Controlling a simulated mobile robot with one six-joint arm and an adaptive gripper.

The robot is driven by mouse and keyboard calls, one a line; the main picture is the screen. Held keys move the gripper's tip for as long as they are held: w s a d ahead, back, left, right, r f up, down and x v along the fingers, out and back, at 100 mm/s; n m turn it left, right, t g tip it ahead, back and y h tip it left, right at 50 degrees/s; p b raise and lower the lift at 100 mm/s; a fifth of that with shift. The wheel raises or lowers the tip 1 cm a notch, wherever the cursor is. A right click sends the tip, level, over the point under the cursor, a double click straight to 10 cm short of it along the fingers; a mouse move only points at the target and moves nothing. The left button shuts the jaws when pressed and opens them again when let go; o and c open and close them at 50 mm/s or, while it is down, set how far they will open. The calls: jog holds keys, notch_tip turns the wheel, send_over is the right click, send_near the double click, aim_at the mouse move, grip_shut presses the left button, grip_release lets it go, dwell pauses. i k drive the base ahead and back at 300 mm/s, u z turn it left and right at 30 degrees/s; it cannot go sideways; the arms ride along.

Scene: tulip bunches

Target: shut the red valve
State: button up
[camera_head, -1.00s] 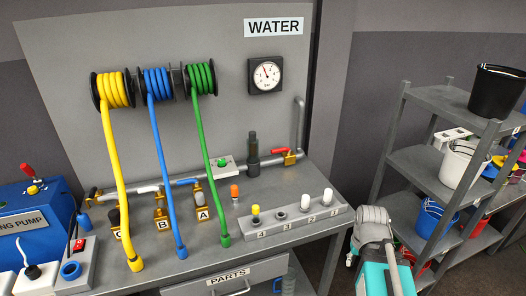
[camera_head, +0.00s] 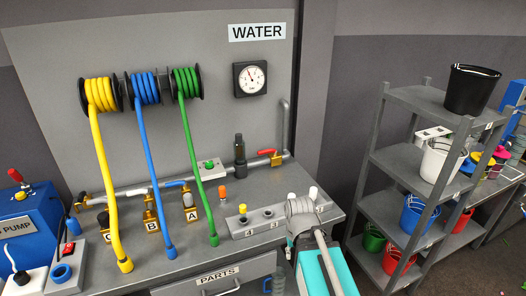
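The red valve (camera_head: 268,152) is a red lever on a brass body, on the grey pipe at the back of the bench. Its lever looks roughly in line with the pipe, tilted slightly. My arm (camera_head: 312,250), teal and grey, rises from the bottom of the view, in front of the bench's right end. Its grey ribbed joint overlaps the numbered block and lies below and right of the valve in the picture. My gripper's fingers do not show. The valve is in plain sight and nothing touches it.
A gauge (camera_head: 250,79) hangs above the pipe. Yellow, blue and green hoses (camera_head: 193,150) hang down to the bench (camera_head: 180,268) left of the valve. A dark upright cylinder (camera_head: 239,150) stands just left of it. A numbered block (camera_head: 256,220) sits in front. A shelf with buckets (camera_head: 398,187) stands right.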

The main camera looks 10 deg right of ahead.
aim_at(274, 150)
jog(key=u, duration=0.1)
jog(key=i, duration=1)
jog(key=z, duration=0.05)
